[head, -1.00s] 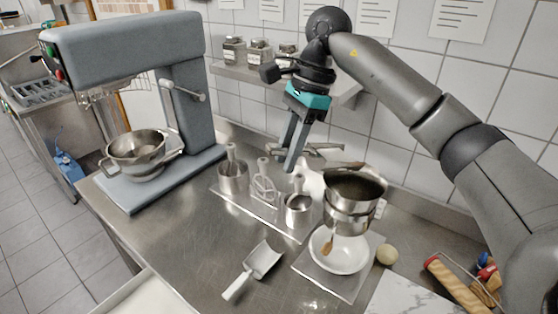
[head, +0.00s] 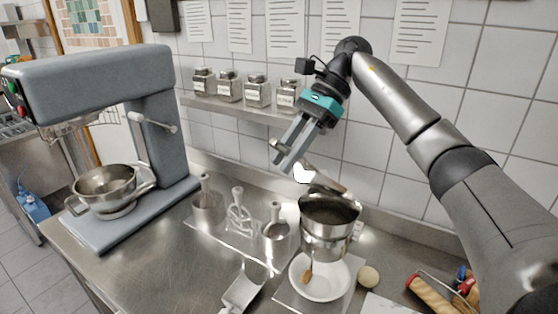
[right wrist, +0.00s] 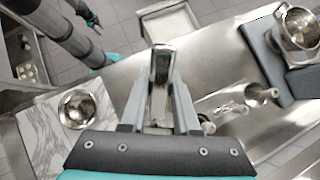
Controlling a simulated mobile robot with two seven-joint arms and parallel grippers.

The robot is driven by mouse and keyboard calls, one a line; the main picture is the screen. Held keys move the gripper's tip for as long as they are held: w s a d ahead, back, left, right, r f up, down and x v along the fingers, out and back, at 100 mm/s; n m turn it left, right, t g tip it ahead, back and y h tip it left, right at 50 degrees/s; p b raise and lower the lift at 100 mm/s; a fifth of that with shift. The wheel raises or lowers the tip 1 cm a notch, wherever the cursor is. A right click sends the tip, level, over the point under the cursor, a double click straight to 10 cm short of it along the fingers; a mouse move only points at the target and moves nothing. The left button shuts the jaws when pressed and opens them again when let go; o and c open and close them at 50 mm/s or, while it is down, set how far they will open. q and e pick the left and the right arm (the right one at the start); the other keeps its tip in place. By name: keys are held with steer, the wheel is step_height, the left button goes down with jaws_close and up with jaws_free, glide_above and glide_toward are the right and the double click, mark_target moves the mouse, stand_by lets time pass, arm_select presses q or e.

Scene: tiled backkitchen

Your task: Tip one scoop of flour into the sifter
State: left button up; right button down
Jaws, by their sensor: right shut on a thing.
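The sifter (head: 326,242) is a metal cup above a white bowl (head: 302,285) in the head view. My right gripper (head: 282,158) is above and left of the sifter, fingers slanting down-left. It is shut on a metal scoop (head: 338,186), whose head slants down to the right over the sifter's rim. The scoop also shows between the fingers in the right wrist view (right wrist: 161,70). A bright white patch shows beside the scoop; I cannot tell whether it is flour or glare. The sifter's inside looks dark.
Another scoop (head: 243,290) lies on the counter. Metal cups (head: 207,207) and a whisk-like tool (head: 240,220) stand to the left. A mixer (head: 165,130) stands further left; jars (head: 257,92) line the wall shelf. A metal bowl (right wrist: 77,108) sits on marble.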

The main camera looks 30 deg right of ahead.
steer(key=shift+d+r+y+p, duration=0.2)
steer(key=shift+d+r+y, duration=0.2)
steer(key=shift+d, duration=0.2)
steer(key=shift+d+r+y+p, duration=0.15)
steer(key=shift+d+r+y, duration=0.1)
steer(key=shift+d+y, duration=0.25)
steer(key=shift+d+r+y+p, duration=0.25)
steer(key=shift+d+r+y, duration=0.05)
steer(key=shift+d, duration=0.25)
steer(key=shift+d+r+y+p, duration=0.25)
steer(key=shift+d+y, duration=0.05)
steer(key=shift+d, duration=0.2)
steer(key=shift+d+r+y+p, duration=0.25)
steer(key=shift+d+y+p, duration=0.25)
steer(key=shift+d, duration=0.3)
steer(key=shift+d+r+y+p, duration=0.25)
steer(key=shift+d+y+p, duration=0.1)
steer(key=shift+d+y, duration=0.35)
steer(key=s+a+r+h, duration=0.3)
steer(key=a+r+h, duration=0.2)
steer(key=h, duration=0.7)
steer(key=shift+a+r+h, duration=0.15)
steer(key=shift+r+h, duration=0.25)
steer(key=shift+r, duration=0.6)
